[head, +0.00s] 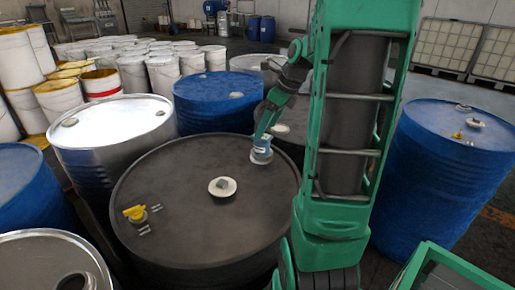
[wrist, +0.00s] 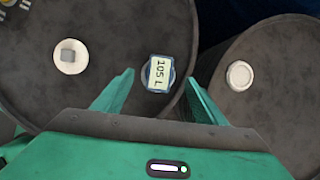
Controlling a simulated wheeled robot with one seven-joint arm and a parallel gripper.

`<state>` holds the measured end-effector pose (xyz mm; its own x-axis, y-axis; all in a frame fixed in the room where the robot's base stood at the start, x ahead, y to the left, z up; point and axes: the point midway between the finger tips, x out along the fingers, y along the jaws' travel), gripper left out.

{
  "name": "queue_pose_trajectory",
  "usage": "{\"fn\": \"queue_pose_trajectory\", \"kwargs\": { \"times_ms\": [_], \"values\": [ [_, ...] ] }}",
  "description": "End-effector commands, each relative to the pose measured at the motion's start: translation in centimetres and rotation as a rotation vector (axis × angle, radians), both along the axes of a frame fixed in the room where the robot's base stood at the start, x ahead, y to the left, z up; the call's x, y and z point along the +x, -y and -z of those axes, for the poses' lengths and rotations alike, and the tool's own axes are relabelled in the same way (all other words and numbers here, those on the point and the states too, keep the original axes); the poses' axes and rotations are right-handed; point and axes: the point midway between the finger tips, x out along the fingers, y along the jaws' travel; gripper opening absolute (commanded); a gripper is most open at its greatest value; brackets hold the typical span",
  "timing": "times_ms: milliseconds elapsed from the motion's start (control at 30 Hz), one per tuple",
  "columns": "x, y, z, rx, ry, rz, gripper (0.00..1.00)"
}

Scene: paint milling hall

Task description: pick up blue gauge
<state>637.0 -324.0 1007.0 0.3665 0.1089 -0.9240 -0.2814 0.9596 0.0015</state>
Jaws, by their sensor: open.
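The blue gauge (head: 262,150) stands on the dark drum's lid near its right rim in the head view. My gripper (wrist: 157,92) is open, with one green finger on each side of the gauge and a gap to both. In the head view my gripper (head: 268,118) comes down at the gauge from above. Whether the fingers reach down to the gauge's height is not clear.
The dark drum's lid (head: 190,225) also carries a pale round cap (head: 222,187) and a yellow tap (head: 135,212). Blue drums (head: 215,98) and a silver drum (head: 110,125) stand close around. Another dark drum with a white cap (wrist: 239,76) is at right in the wrist view.

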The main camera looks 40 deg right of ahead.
Motion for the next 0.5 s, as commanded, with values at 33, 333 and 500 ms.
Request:
{"fn": "queue_pose_trajectory", "kwargs": {
  "times_ms": [33, 333, 500],
  "values": [
    [0.2, -0.1, 0.6, 0.001, -0.001, -0.001, 0.66],
    [0.8, -0.3, 2.8, 0.001, -0.002, -0.001, 0.66],
    [1.6, -0.5, 5.0, 0.002, -0.003, 0.000, 0.66]
  ]
}}
